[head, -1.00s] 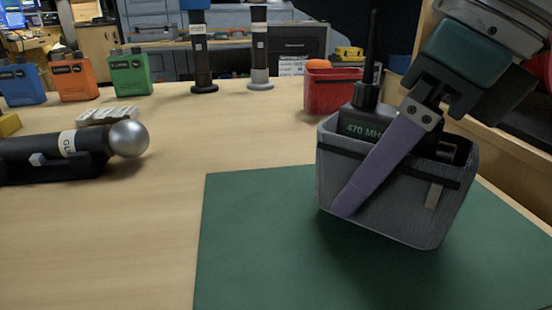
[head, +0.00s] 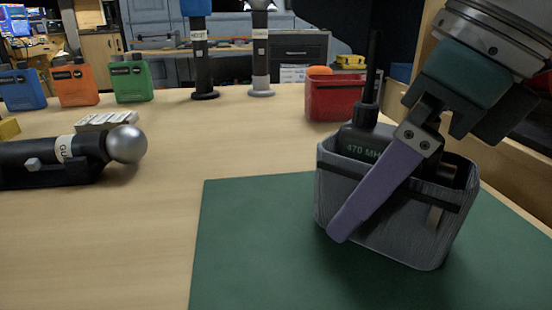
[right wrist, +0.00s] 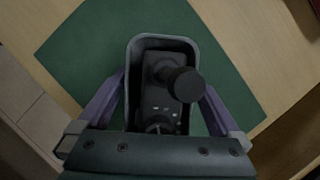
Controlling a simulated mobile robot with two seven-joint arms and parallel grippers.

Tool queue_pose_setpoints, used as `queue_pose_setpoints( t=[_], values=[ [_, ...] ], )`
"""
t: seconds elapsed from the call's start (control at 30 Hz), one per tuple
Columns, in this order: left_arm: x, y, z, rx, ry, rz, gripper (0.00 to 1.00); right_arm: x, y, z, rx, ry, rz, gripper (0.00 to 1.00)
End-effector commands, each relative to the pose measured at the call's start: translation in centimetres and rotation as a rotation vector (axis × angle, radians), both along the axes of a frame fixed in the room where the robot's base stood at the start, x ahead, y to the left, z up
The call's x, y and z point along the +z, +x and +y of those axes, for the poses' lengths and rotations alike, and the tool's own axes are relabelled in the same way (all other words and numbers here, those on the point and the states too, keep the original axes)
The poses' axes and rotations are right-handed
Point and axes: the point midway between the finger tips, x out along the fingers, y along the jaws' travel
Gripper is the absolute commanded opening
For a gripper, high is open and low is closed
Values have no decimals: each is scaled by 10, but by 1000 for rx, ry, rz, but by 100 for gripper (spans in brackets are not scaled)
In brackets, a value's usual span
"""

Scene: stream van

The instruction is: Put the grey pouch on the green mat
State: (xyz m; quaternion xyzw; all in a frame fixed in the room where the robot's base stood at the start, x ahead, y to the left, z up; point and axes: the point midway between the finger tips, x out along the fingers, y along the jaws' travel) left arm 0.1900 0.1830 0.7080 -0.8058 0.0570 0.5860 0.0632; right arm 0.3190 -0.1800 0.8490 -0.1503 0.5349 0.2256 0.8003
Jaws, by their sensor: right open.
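The grey pouch (head: 395,222) stands on the green mat (head: 250,245), toward the mat's right part in the head view. It holds a black radio (head: 362,143) with an antenna, marked 470 MHz. My right gripper (head: 385,205) is open around the pouch, one purple finger along its near side; the other finger is mostly hidden behind it. In the right wrist view the pouch rim (right wrist: 133,60) lies between the two fingers, with the green mat (right wrist: 90,45) around it. My left gripper is not in view.
A red container (head: 333,98) with an orange item stands behind the mat. A black microphone (head: 60,160) lies at left. Orange (head: 75,85), green (head: 131,80) and blue packs (head: 22,90) and two upright microphones (head: 203,60) stand at the back. The mat's left part is clear.

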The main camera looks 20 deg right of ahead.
Motion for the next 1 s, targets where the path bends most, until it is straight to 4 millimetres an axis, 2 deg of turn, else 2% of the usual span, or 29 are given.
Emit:
queue_pose_setpoints(
  t=[0.3, 0.5, 0.7, 1.0],
  values=[
    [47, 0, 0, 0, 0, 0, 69, 68, -21, -14, -1, -4, -3, 100],
    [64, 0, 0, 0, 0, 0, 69, 100, -33, -21, -1, -2, -1, 100],
    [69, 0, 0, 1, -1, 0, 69, 111, -39, -24, 0, -1, 0, 100],
    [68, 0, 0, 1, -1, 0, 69, 111, -39, -24, 0, 0, 0, 100]
  ],
)
